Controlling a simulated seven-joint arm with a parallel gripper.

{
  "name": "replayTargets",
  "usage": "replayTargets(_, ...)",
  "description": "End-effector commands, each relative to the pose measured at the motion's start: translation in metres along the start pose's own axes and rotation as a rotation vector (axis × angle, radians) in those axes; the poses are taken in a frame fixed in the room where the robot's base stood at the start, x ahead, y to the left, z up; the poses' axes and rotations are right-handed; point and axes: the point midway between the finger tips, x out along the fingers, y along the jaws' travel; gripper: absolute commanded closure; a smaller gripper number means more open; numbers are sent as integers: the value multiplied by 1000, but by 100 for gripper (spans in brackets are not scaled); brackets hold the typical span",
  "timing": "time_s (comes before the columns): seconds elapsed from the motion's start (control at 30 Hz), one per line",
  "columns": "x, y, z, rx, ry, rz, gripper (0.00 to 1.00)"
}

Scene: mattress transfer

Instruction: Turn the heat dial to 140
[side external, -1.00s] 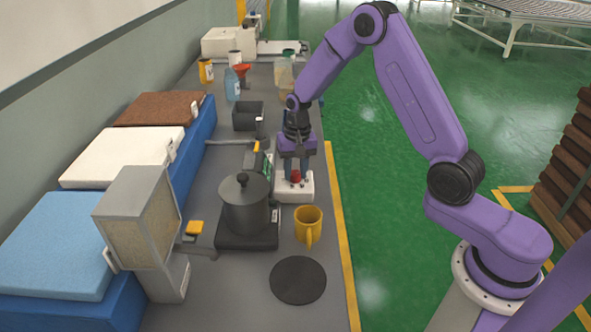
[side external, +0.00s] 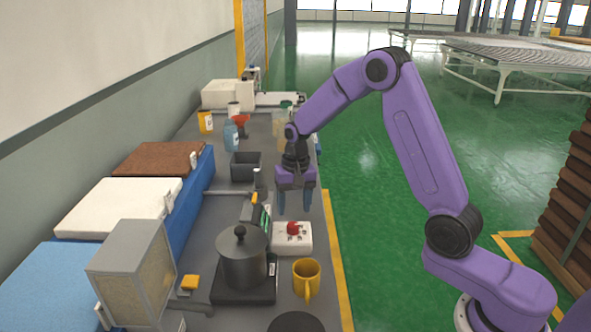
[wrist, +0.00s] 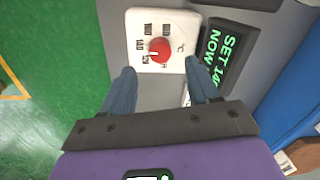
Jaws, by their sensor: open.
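The heat dial is a red knob (wrist: 159,50) on a white box (wrist: 178,22) with printed marks around it. In the side view the knob (side external: 293,228) and its box (side external: 305,243) sit on the bench right of the pot. A light mark shows on the knob's lower left in the wrist view; the number it faces is hard to read. A dark display (wrist: 225,55) beside the box shows green text starting "SET 14" and "NOW"; the rest is cut off. My gripper (side external: 295,211) is open and empty, above and behind the knob, not touching it.
A dark lidded pot (side external: 243,262) stands on a black hot plate left of the dial box. A yellow mug (side external: 307,278) stands in front of the box. A grey bin (side external: 245,166) and bottles stand farther back. Mattress pieces lie along the left.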

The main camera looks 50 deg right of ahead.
Motion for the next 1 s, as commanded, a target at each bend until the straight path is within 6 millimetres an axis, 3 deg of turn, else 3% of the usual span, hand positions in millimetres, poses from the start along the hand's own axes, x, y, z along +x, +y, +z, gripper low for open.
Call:
replayTargets(0.3, -70, -1, -1, 0, 6, -3, 40)
replayTargets(0.5, -101, -1, -1, -1, 4, -2, 40)
replayTargets(0.7, -116, 0, 0, -1, 3, -1, 40)
replayTargets(1.0, -118, 0, 0, -1, 0, 0, 40)
